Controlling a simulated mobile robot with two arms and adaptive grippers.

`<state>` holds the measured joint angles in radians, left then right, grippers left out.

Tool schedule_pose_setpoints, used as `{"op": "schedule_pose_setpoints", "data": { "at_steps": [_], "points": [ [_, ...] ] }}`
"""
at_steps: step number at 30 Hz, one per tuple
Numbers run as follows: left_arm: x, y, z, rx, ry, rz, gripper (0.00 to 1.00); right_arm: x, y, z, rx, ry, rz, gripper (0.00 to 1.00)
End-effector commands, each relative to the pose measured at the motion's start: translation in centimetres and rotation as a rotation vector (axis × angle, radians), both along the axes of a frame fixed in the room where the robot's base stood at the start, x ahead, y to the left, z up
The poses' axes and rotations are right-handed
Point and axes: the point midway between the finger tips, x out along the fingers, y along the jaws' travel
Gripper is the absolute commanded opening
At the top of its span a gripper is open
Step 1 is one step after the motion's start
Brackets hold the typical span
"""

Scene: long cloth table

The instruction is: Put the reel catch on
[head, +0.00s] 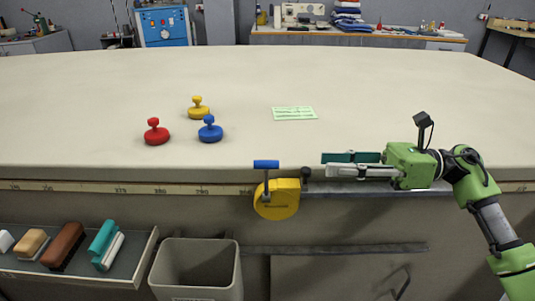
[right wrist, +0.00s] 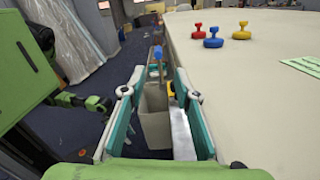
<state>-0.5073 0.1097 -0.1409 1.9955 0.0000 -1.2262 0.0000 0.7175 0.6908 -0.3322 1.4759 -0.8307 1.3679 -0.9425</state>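The yellow tape reel (head: 276,200) hangs on the front edge of the table. Its catch, a grey stem with a blue crossbar handle (head: 266,164), stands upright at the reel's left part. My right gripper (head: 327,164) is open and empty, to the right of the catch at about handle height, fingers pointing left and apart from it. In the right wrist view, the blue handle (right wrist: 158,53) shows beyond and between the open fingers (right wrist: 159,76), with a bit of the yellow reel (right wrist: 171,88) below it.
Red (head: 157,132), yellow (head: 199,109) and blue (head: 210,131) knobbed weights and a green paper slip (head: 294,113) lie on the cloth table (head: 400,80). A small dark knob (head: 305,173) stands right of the reel. A bin (head: 196,268) and a brush tray (head: 135,270) are below.

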Motion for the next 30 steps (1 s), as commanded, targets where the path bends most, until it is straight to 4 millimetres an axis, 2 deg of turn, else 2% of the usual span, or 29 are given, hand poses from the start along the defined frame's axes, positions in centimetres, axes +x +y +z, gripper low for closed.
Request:
{"op": "schedule_pose_setpoints", "data": {
  "at_steps": [5,15,21,25,30],
  "points": [
    [0.0,0.0,-0.4,-0.001,0.002,0.000,0.40,-0.2,1.2,-0.1,-0.014,-0.009,0.013,0.29],
    [-0.3,0.0,-2.1,0.001,0.012,-0.002,0.40,-0.3,8.1,0.0,-0.010,-0.009,0.013,0.29],
    [-0.6,0.0,-3.1,0.002,0.018,-0.003,0.40,-0.2,11.6,0.0,-0.010,-0.006,0.011,0.29],
    [-0.7,0.0,-3.4,0.001,0.017,-0.004,0.40,-0.2,13.0,0.0,-0.009,-0.006,0.009,0.29],
    [-1.0,0.1,-3.8,0.002,0.024,-0.004,0.40,-0.1,13.7,-0.1,-0.010,-0.006,0.008,0.29]
  ]
}}
